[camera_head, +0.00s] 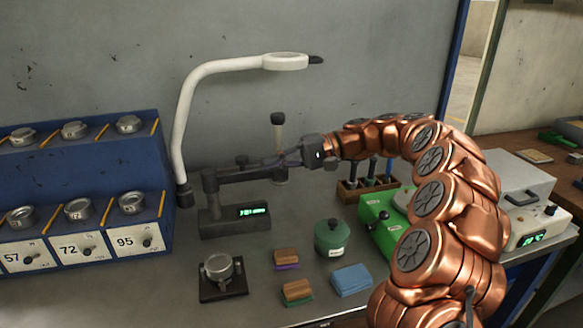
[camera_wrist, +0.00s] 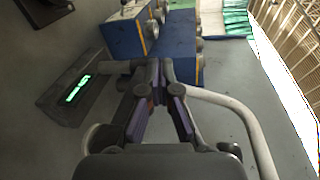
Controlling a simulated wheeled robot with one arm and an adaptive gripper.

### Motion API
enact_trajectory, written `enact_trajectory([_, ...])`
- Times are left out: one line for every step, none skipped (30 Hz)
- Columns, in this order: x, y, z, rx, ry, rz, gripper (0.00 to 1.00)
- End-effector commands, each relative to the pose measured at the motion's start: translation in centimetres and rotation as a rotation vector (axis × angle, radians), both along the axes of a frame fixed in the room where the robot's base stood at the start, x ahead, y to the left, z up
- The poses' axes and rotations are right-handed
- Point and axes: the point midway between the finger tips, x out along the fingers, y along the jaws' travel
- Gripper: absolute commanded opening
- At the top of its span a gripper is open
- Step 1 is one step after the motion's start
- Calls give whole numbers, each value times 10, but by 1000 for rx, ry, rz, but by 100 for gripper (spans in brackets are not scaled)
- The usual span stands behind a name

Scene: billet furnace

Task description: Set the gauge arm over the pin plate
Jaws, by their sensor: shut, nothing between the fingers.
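The gauge is a dark box with a green lit display (camera_head: 235,220), standing mid-bench. Its dark gauge arm (camera_head: 232,176) runs from a short post at the box's left end toward the right, behind the pin plate and not over it. The pin plate (camera_head: 222,290) is a dark square plate with a round metal piece on it, in front of the gauge. My gripper (camera_head: 275,161) is shut and empty, at the gauge arm's right part; whether they touch I cannot tell. In the wrist view the closed fingertips (camera_wrist: 158,68) overlap the gauge arm (camera_wrist: 115,67), beside the display box (camera_wrist: 75,92).
A white magnifier lamp (camera_head: 183,120) rises left of the gauge. A blue rack of metal cups (camera_head: 95,175) stands at left. A green jar (camera_head: 332,239), small blocks (camera_head: 297,291) and a blue pad (camera_head: 351,281) lie at front right. A green device (camera_head: 378,222) stands beneath my arm.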

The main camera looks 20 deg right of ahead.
Motion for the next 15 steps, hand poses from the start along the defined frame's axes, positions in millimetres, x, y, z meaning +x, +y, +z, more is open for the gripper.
enact_trajectory([16,-18,-10,30,-9,-35,0])
enact_trajectory([23,-27,-14,45,-16,-53,0])
enact_trajectory([32,-39,-17,66,-26,-75,0])
enact_trajectory([38,-49,-21,79,-34,-93,0])
enact_trajectory([44,-59,-24,92,-43,-109,0])
enact_trajectory([51,-70,-29,104,-52,-127,0])
enact_trajectory([55,-78,-31,115,-61,-140,0])
enact_trajectory([58,-87,-35,123,-68,-155,0])
enact_trajectory([64,-98,-40,133,-79,-175,0])
enact_trajectory([67,-107,-44,138,-86,-189,0])
enact_trajectory([70,-115,-48,145,-93,-203,0])
enact_trajectory([74,-125,-52,150,-103,-219,0])
enact_trajectory([76,-132,-55,153,-111,-231,0])
enact_trajectory([78,-139,-59,156,-118,-244,0])
enact_trajectory([80,-147,-62,159,-126,-256,0])
